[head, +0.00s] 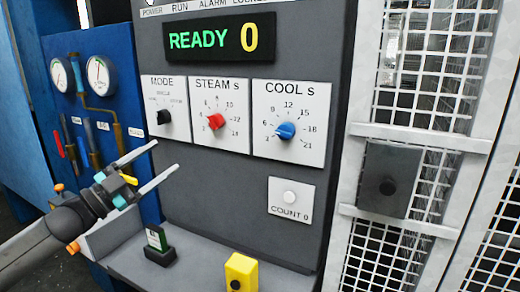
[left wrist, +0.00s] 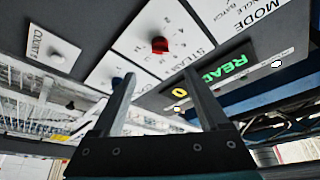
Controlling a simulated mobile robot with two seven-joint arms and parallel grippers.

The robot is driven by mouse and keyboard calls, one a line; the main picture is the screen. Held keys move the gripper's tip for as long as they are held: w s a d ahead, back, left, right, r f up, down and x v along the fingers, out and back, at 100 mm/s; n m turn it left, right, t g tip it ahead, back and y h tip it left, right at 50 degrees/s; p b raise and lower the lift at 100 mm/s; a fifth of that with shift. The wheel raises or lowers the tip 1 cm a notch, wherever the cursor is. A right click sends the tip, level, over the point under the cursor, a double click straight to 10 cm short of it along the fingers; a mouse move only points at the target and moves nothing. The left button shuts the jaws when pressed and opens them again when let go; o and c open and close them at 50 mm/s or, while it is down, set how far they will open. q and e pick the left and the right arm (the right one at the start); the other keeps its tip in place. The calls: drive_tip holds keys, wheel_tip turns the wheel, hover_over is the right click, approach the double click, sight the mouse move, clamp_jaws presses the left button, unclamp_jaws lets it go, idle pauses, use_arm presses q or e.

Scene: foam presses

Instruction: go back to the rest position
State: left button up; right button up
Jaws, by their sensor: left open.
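My left gripper (head: 157,166) comes in from the left in the head view. Its two fingers are spread with nothing between them. It hangs in front of the grey control panel (head: 190,190), below the black MODE knob (head: 164,117). The red STEAM knob (head: 216,121) and the blue COOL knob (head: 286,130) are to its right. In the left wrist view the open fingers (left wrist: 160,100) point toward the panel, with the red knob (left wrist: 159,45) beyond them. I cannot tell the exact gap to the panel. My right gripper is not in view.
A display (head: 220,38) reads READY 0. A white COUNT button (head: 290,197) sits lower right. A ledge below holds a yellow box (head: 241,272) and a small dark green item (head: 158,245). Gauges (head: 98,75) are on the blue panel at left. A mesh guard door (head: 425,60) stands at right.

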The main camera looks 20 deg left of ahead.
use_arm(q)
drive_tip(key=shift+f, duration=0.1)
drive_tip(key=s+d+f+n+g+y, duration=0.2)
drive_tip(key=d+f+n+y, duration=0.1)
drive_tip(key=f, duration=0.5)
drive_tip(key=s+d+f+n+g+y, duration=0.2)
drive_tip(key=d+f+n, duration=0.1)
drive_tip(key=f, duration=0.5)
drive_tip(key=s+d+f+n+g+y, duration=0.1)
drive_tip(key=d+f+n+g+y, duration=0.2)
drive_tip(key=f, duration=0.6)
drive_tip(key=s+d+f+n+g+h, duration=0.1)
drive_tip(key=s+d+f+g, duration=0.35)
drive_tip(key=s+d, duration=0.5)
drive_tip(key=s+d+f+g, duration=0.45)
drive_tip(key=s+d, duration=0.35)
drive_tip(key=s, duration=0.3)
wheel_tip(320, 180, down, 26)
drive_tip(key=s+r+g+b, duration=0.1)
drive_tip(key=s+g+b, duration=0.1)
drive_tip(key=b, duration=0.3)
drive_tip(key=s+a+f+b, duration=0.1)
drive_tip(key=s+f+b, duration=0.1)
drive_tip(key=s+f, duration=0.5)
drive_tip(key=s+a+f+g+b, duration=0.1)
drive_tip(key=s+a+f+b, duration=0.1)
drive_tip(key=s+f, duration=0.6)
wheel_tip(320, 180, down, 4)
drive_tip(key=shift+f+b, duration=0.1)
drive_tip(key=shift+b, duration=0.3)
